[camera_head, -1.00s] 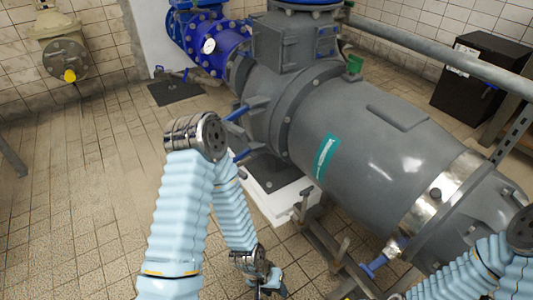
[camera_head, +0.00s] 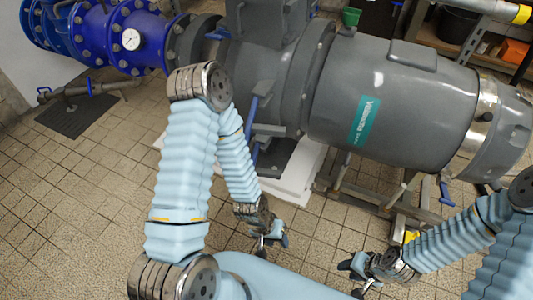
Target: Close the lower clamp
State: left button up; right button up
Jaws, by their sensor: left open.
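Two blue lever handles sit on the left side of the grey pump, one above the other. The upper blue handle (camera_head: 252,108) is in plain view. The lower blue handle (camera_head: 254,156) is partly hidden by my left forearm; I cannot tell whether its clamp is open or closed. My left gripper (camera_head: 270,243) is open and empty, pointing down over the floor, below and apart from the lower handle. My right gripper (camera_head: 355,279) looks open and empty, low at the bottom, right of the left one.
The grey pump (camera_head: 400,105) stands on a white plinth (camera_head: 295,185) and a metal frame. Blue pipework with a gauge (camera_head: 131,39) is at upper left. Another blue lever (camera_head: 445,190) hangs under the pump's right end.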

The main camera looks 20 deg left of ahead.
aim_at(265, 172)
jog(key=k+j, duration=0.15)
jog(key=j, duration=0.25)
jog(key=k+j, duration=0.1)
jog(key=j, duration=0.3)
jog(key=k+j, duration=0.15)
jog(key=j, duration=0.25)
jog(key=k+j, duration=0.1)
jog(key=j, duration=0.25)
jog(key=k, duration=0.5)
jog(key=i+j+u, duration=0.2)
jog(key=j, duration=0.15)
jog(key=i+j+u, duration=0.25)
jog(key=j, duration=0.1)
